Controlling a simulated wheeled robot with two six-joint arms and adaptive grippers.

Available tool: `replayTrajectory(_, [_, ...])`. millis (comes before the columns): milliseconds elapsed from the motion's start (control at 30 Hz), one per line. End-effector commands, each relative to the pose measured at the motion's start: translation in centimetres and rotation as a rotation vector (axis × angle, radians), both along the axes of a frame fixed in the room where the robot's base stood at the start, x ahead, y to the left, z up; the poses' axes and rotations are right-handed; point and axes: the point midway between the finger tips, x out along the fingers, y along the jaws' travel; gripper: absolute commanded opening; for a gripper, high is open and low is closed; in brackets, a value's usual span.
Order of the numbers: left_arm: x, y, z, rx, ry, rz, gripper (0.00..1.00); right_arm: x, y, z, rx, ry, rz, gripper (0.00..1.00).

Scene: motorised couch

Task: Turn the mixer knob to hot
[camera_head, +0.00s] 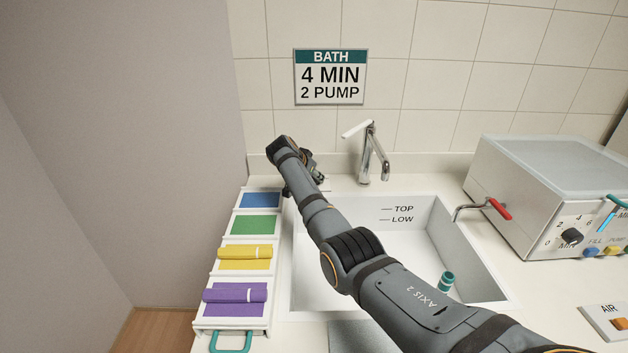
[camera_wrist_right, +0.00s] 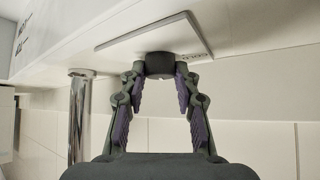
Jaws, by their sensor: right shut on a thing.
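The mixer knob (camera_wrist_right: 160,66) is a dark round knob on a pale square plate (camera_wrist_right: 118,41), seen upside down in the right wrist view. My right gripper (camera_wrist_right: 160,78) is shut on the knob, with a fingertip against each side. In the head view my right arm reaches across the basin, and its gripper (camera_head: 303,178) is at the back left of the counter, left of the chrome faucet (camera_head: 370,155). There the gripper and arm hide the knob, and I cannot read its hot or cold marks. My left gripper is not in view.
The white basin (camera_head: 475,262) holds a small teal cylinder (camera_head: 447,282). A rack (camera_head: 239,325) with blue, green, yellow and purple cloths stands at left. A white machine (camera_head: 500,190) with a red-handled spout (camera_head: 499,209) stands at right. A BATH sign (camera_head: 330,77) hangs behind.

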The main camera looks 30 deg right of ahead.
Motion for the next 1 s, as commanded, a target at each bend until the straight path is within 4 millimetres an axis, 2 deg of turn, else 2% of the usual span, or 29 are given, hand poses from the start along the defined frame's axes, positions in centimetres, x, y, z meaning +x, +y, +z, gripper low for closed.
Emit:
replayTrajectory(133, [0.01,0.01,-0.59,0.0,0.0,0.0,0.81,0.04,0.08,-0.19,0.001,0.002,-0.031,0.0])
replayTrajectory(567, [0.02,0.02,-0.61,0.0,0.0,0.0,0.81,0.03,0.06,-0.08,0.001,0.002,-0.043,0.0])
replayTrajectory(600, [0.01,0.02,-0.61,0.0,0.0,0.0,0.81,0.03,0.06,-0.08,0.001,0.002,-0.043,0.34])
replayTrajectory(700, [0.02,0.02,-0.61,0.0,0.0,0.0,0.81,0.03,0.05,-0.07,0.001,0.001,-0.043,0.47])
replayTrajectory(767, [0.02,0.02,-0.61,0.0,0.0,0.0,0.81,0.04,0.05,-0.06,0.001,0.001,-0.043,0.54])
replayTrajectory(1000, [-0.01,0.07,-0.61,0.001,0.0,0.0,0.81,0.04,0.03,-0.03,0.001,0.001,-0.043,0.54])
